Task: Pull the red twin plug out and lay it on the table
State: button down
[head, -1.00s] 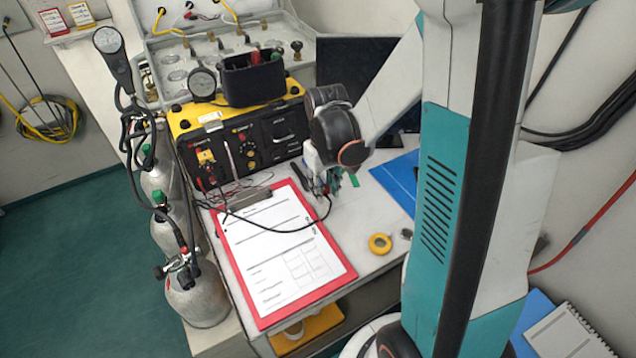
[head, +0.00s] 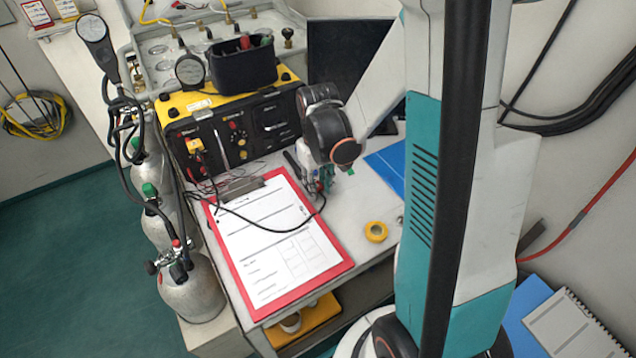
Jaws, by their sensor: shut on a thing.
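My gripper (head: 320,187) is low over the table (head: 345,212), just right of the clipboard's upper right side. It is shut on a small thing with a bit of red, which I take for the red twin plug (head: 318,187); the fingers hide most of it. A black cable runs from the plug in a loop over the clipboard, back toward the black and yellow air panel (head: 215,135). I cannot tell whether the plug touches the table. A yellow plug (head: 195,146) sits in the panel's left part.
A red clipboard (head: 233,270) with paper covers the table's front left. A yellow tape roll (head: 376,232) lies to the right, a blue folder (head: 388,165) behind it. Gas cylinders (head: 190,288) stand left of the table. Bare table shows between gripper and tape.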

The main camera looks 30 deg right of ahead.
jog(key=shift+f+b, duration=0.25)
jog(key=shift+b, duration=0.05)
jog(key=c, duration=1.2)
grip_release()
notch_tip(320, 180, up, 12)
jog(key=s+a+r+t, duration=0.2)
jog(key=s+a, duration=0.1)
jog(key=s+a+r+t, duration=0.2)
jog(key=s+a+r, duration=0.1)
jog(key=s+a+r+t, duration=0.2)
jog(key=s+a+t, duration=0.1)
jog(key=s, duration=0.1)
jog(key=shift+s+a+r, duration=0.1)
jog(key=shift+a+r, duration=0.25)
